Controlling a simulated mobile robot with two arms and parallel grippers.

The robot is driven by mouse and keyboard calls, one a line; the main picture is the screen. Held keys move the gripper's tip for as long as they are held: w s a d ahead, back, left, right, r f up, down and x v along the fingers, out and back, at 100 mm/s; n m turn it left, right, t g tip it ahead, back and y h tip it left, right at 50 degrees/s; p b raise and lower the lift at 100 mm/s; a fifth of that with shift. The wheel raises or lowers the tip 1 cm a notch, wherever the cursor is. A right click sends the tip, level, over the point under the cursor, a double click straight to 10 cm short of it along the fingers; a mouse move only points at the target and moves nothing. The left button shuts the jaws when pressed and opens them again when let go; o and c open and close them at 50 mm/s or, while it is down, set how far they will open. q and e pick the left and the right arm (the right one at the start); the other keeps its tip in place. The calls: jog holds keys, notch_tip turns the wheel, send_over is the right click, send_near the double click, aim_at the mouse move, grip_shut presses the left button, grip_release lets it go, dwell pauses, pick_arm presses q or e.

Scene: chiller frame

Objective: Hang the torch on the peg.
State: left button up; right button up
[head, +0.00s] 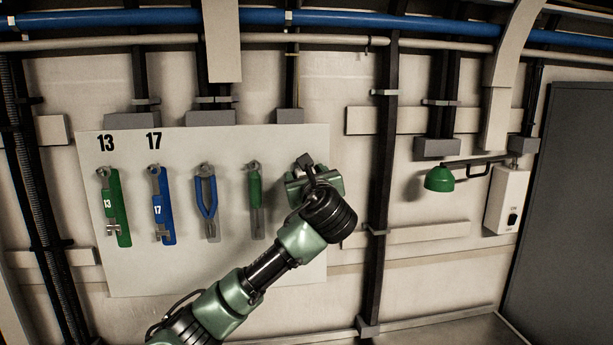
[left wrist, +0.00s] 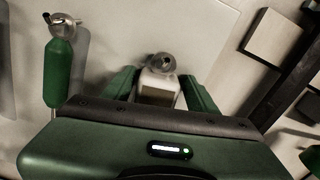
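The torch (left wrist: 158,88) shows in the left wrist view as a pale, boxy body with a dark lower part. It sits between the two green fingers of my left gripper (left wrist: 158,92), which appear closed on its sides. A round grey peg (left wrist: 163,62) stands out from the board just beyond the torch's top edge. I cannot tell whether the torch's top is around the peg or only in front of it. In the head view my left gripper (head: 314,183) is at the board's right end, and my wrist hides the torch. My right gripper is in neither view.
The pale tool board (head: 120,275) carries a green 13 wrench (head: 113,205), a blue 17 wrench (head: 160,205), blue pliers (head: 207,195) and a green-handled tool (head: 255,195) left of my gripper. A dark post (head: 382,150) and a green lamp (head: 439,179) are to the right.

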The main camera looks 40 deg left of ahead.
pick_arm(q)
jog(key=shift+d+f, duration=0.1)
dwell(0.3)
jog(key=b+v, duration=0.3)
jog(key=v, duration=0.4)
jog(key=shift+s+d, duration=0.25)
